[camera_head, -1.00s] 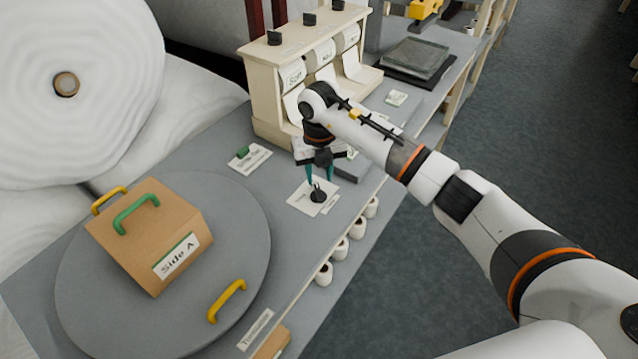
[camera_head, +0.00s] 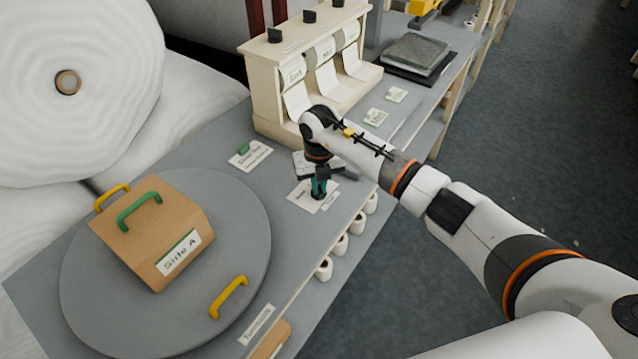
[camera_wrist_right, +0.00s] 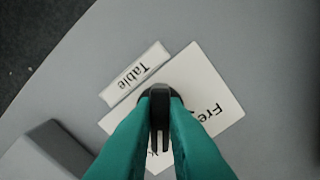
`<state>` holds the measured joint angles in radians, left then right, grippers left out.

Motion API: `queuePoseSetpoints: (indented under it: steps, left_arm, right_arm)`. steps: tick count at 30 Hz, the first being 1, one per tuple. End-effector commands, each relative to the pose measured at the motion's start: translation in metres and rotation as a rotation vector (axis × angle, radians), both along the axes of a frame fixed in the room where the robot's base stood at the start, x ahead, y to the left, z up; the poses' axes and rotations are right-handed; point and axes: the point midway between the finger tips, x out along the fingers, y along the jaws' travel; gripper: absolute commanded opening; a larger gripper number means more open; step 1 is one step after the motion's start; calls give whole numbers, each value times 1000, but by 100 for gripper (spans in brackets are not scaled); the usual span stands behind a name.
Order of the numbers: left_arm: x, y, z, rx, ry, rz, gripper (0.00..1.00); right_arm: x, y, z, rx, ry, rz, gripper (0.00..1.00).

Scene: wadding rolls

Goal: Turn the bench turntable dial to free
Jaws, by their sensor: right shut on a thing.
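The black turntable dial (camera_wrist_right: 160,92) sits on a white label plate (camera_wrist_right: 204,88) on the bench. Part of the word "Free" shows on the plate, and a strip reading "Table" (camera_wrist_right: 132,73) lies beside it. My right gripper (camera_head: 319,192) points down over the dial, and its teal fingers are shut on the dial's upright grip, as the right wrist view also shows (camera_wrist_right: 160,105). The fingers hide part of the plate's other wording. The grey round turntable (camera_head: 240,225) is to the left and carries a cardboard box (camera_head: 150,230) marked "Side A". My left gripper is not in view.
A cream dispenser (camera_head: 270,90) with paper strips stands behind my right gripper. A small green switch (camera_head: 243,150) on a label lies left of it. White rolls (camera_head: 340,246) sit below the bench's front edge. A yellow handle (camera_head: 229,297) stands on the turntable.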

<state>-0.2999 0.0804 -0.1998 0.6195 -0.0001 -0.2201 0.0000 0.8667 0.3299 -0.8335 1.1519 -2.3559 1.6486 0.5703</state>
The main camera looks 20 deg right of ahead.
Motion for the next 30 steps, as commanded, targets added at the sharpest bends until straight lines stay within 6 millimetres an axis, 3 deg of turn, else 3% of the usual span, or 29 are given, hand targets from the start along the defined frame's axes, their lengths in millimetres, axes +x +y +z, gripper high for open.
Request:
queuePoseSetpoints:
  steps: [14,30]
  left_arm:
    - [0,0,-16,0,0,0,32]
    - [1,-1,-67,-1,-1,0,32]
  right_arm:
    - [1,-2,-2,-2,-3,139,0]
    - [2,-3,-3,-2,-5,632,0]
